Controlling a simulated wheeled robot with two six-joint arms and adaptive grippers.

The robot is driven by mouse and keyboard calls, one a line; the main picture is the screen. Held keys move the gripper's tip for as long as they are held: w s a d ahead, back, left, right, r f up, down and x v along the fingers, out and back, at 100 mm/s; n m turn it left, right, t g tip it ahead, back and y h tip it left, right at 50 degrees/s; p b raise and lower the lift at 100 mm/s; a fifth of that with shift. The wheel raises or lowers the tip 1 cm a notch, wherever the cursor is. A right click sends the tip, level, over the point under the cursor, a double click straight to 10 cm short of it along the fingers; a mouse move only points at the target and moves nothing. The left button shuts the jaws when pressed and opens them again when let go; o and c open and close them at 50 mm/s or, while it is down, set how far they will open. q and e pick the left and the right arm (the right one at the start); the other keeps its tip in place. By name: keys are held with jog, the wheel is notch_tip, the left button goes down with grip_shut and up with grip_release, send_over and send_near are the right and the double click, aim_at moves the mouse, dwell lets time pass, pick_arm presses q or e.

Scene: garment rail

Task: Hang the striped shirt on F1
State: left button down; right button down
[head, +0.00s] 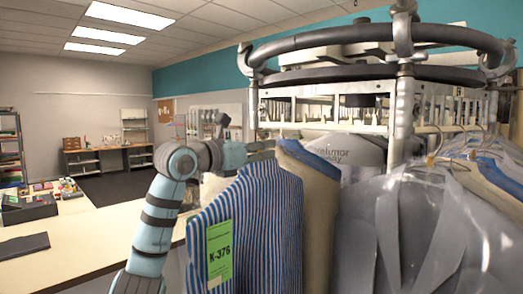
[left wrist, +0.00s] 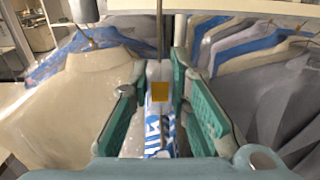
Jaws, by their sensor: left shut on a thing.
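The blue-and-white striped shirt (head: 262,215) hangs in front of the rail in the head view, with a green tag reading K-376 on it. My left gripper (head: 264,150) reaches in at the top of this shirt, its fingers mostly hidden there. In the left wrist view, the green fingers of my left gripper (left wrist: 162,112) are on both sides of a pale hanger part with an orange square and blue-and-white cloth (left wrist: 158,135). It is shut on the shirt's hanger. I cannot read the slot labels on the rail. My right gripper is out of view.
The round garment rail (head: 390,34) stands at the right with a metal upright. A beige garment (head: 318,200), a grey plastic-covered garment (head: 410,235) and several hangers crowd close to the shirt. A pale table (head: 85,240) with a dark tray lies at left.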

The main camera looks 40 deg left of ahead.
pick_arm(q)
jog(key=shift+w, duration=0.1)
dwell(0.4)
jog(key=shift+w, duration=0.1)
jog(key=shift+w+a, duration=0.1)
jog(key=shift+w, duration=2.2)
jog(key=shift+f+b, duration=1.1)
jog(key=shift+f, duration=0.25)
jog(key=c, duration=1.4)
grip_release()
